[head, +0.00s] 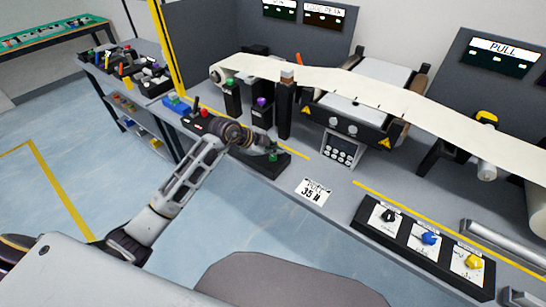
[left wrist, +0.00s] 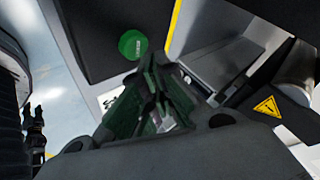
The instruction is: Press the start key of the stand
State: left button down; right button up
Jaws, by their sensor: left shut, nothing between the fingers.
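A round green key (head: 273,156) sits on a low black box (head: 283,166) near the front edge of the grey stand. In the left wrist view the green key (left wrist: 132,44) shows as a disc with small pale lettering on a dark panel. My left gripper (head: 268,148) is over the box, close beside the key in the head view. In the left wrist view its fingers (left wrist: 152,68) are shut and empty, their tips just below the key in the picture. I cannot tell whether they touch it. My right gripper is not in view.
A red-topped lever (head: 204,114) and a blue block (head: 176,106) stand left of the gripper. Black posts with green (head: 231,97) and purple (head: 262,112) tops stand behind. A three-knob panel (head: 425,240) is at the right. The bench around the number card (head: 314,192) is clear.

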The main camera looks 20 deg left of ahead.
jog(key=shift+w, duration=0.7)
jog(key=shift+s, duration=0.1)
pick_arm(q)
jog(key=shift+f, duration=0.4)
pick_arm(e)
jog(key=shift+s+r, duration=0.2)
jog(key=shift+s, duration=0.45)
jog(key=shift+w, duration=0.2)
pick_arm(q)
jog(key=shift+f, duration=0.15)
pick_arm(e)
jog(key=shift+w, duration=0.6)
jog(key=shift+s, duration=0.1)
